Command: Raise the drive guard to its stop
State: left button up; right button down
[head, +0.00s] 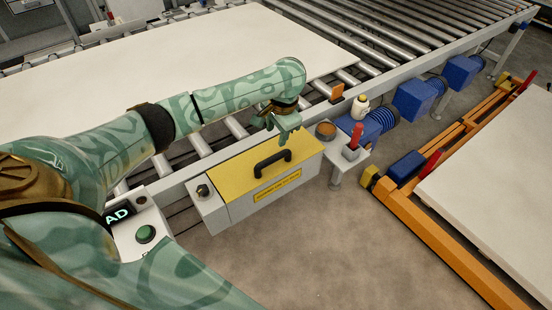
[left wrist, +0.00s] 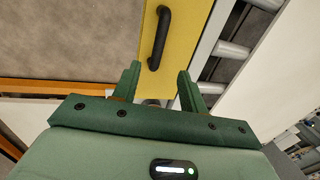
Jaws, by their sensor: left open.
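The drive guard (head: 238,172) is a yellow cover with a black handle (head: 272,163) on top and a warning label on its front. It lies flat over a grey housing on the side of the roller conveyor and looks closed. My left gripper (head: 284,136) is above and behind the handle, apart from it. In the left wrist view my left gripper (left wrist: 158,84) has its two green fingers spread with nothing between them. The black handle (left wrist: 160,38) lies beyond the fingertips over the yellow guard (left wrist: 180,50). My right gripper is not in view.
The roller conveyor (head: 385,55) carries a large pale board (head: 170,62). A small shelf right of the guard holds a red-handled tool (head: 356,136); a white bottle (head: 360,106) stands behind. Floor in front is clear.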

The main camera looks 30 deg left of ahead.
aim_at(271, 159)
pick_arm(q)
jog(key=f+b, duration=0.2)
jog(key=f, duration=0.2)
jog(key=a+f+b, duration=0.1)
jog(key=f+b, duration=0.1)
jog(key=f, duration=0.2)
jog(key=w+a+f+b, duration=0.1)
jog(key=f+b, duration=0.2)
jog(key=f, duration=0.2)
jog(key=shift+a+f, duration=0.1)
jog(key=shift+a, duration=0.15)
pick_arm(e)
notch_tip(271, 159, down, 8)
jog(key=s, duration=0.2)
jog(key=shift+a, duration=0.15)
